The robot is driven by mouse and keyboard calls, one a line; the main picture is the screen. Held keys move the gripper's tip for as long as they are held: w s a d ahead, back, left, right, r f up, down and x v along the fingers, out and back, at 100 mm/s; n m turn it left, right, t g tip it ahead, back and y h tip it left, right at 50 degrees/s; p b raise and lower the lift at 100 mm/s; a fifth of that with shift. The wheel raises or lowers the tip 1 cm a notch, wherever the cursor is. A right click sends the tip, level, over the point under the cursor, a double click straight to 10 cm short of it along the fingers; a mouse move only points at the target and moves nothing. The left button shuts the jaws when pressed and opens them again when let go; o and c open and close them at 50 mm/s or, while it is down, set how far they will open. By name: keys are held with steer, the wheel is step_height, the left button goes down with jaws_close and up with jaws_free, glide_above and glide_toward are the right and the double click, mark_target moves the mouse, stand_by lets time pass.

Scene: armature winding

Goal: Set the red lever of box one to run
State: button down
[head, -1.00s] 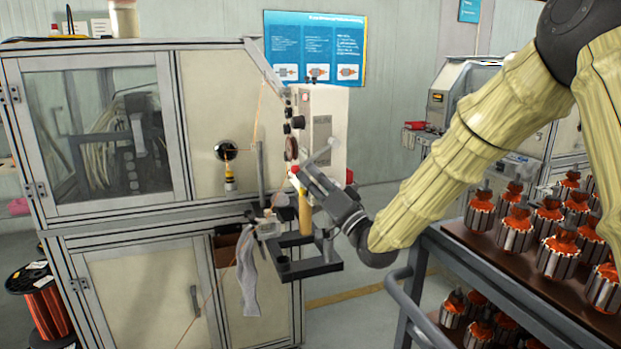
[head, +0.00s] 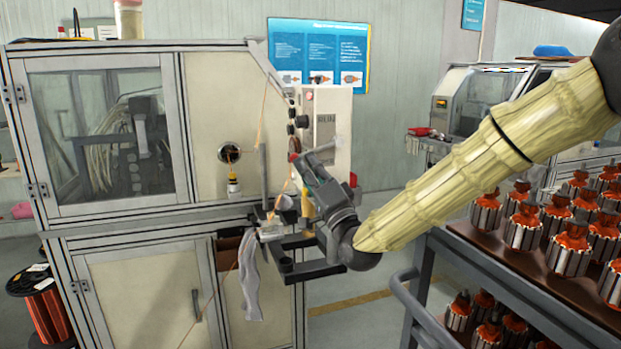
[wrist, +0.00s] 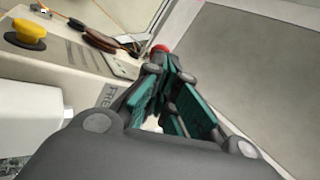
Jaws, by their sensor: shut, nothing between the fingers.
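The control box (head: 325,120), a pale upright cabinet with dials, stands at the right end of the winding machine. A small red knob (head: 293,157), which looks like the lever's end, shows at its lower left edge. In the wrist view a red round knob (wrist: 159,48) shows just beyond my fingertips; whether they touch it I cannot tell. My gripper (head: 303,162) is shut and empty in front of the box's lower part; its teal finger pads (wrist: 170,88) show in the wrist view. The lever's shaft and its position marks are hidden or too small to read.
A yellow button (wrist: 24,30) and brown-handled pliers (wrist: 90,35) lie left of my fingers. A dark bracket (head: 310,268) and a hanging grey cloth (head: 249,280) are below my gripper. A cart with several armatures (head: 525,225) stands at the right.

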steer(key=r+m+t+h+b, duration=0.1)
steer(key=m+h, duration=0.1)
steer(key=m, duration=0.2)
steer(key=r+m+t+h+b, duration=0.1)
steer(key=r+m+h+b, duration=0.1)
steer(key=m+h, duration=0.1)
steer(key=r+m+t+h+b, duration=0.1)
steer(key=r+m+h, duration=0.1)
steer(key=m+h, duration=0.1)
steer(key=shift+s+a+r+m+t+b, duration=0.15)
steer(key=shift+a+m+t+b, duration=0.25)
steer(key=shift+m, duration=0.4)
